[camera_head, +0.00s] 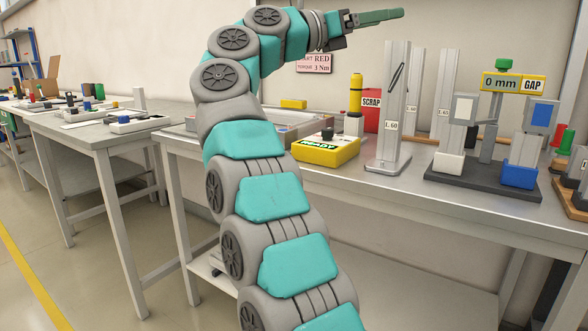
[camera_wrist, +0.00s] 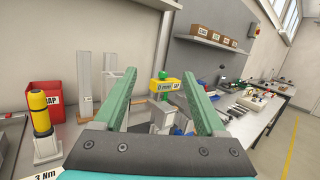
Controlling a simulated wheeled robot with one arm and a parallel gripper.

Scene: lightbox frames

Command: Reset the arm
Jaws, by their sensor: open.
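My gripper (camera_head: 378,16) is raised high above the bench at the top of the head view, its green fingers reaching to the right. In the wrist view my gripper (camera_wrist: 158,103) shows two green fingers spread apart with nothing held between them. My arm, in teal and grey segments, rises from the bottom of the head view and bends right at the top. It hides part of the bench behind it.
The metal bench (camera_head: 437,200) holds a yellow box (camera_head: 327,152), grey L60 uprights (camera_head: 391,115), a red scrap bin (camera_head: 371,108) and a gap-gauge fixture (camera_head: 485,175). A second table (camera_head: 75,130) with small parts stands left. The air around my gripper looks clear.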

